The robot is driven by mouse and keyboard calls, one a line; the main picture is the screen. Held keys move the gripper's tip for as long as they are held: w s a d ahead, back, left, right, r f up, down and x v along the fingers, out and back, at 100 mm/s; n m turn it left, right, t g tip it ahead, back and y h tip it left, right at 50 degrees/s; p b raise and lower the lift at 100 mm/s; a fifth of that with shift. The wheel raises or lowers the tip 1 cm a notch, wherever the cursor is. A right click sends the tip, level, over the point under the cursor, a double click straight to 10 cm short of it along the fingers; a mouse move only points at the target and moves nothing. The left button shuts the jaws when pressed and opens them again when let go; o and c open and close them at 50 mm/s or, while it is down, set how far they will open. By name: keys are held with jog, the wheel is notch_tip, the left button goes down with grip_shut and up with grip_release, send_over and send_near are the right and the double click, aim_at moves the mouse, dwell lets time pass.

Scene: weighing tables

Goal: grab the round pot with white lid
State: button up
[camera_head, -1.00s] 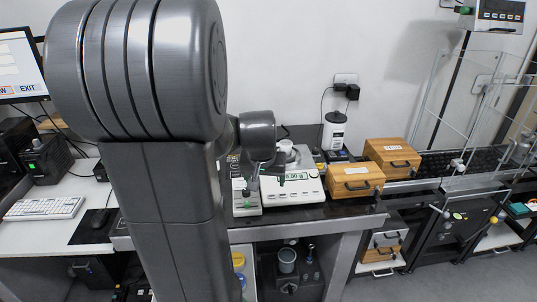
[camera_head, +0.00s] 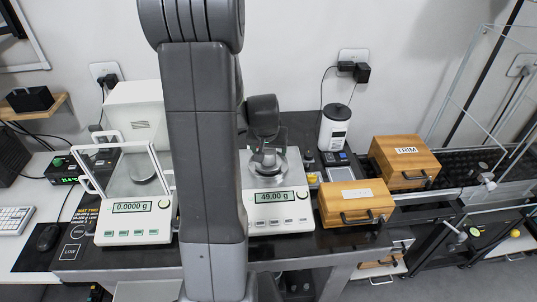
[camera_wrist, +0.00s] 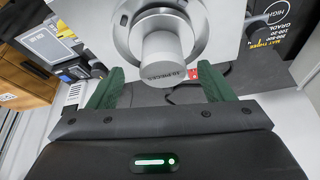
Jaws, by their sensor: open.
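In the head view, my gripper (camera_head: 266,158) is low over the pan of the scale (camera_head: 277,223), which reads 49.00 g, and largely hides the pot.
A glass-shielded balance (camera_head: 132,237) reading 0.0000 g stands left of my arm. To the right are a wooden box (camera_head: 345,207), another marked TRIM (camera_head: 392,172), and a white jar with a dark lid (camera_head: 335,130). A grey post (camera_wrist: 238,8) is close by.

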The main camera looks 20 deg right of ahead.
aim_at(268, 151)
jog(key=shift+x, duration=1.6)
jog(key=shift+w, duration=0.1)
jog(key=c, duration=1)
jog(key=shift+r, duration=0.1)
jog(key=shift+c, duration=0.2)
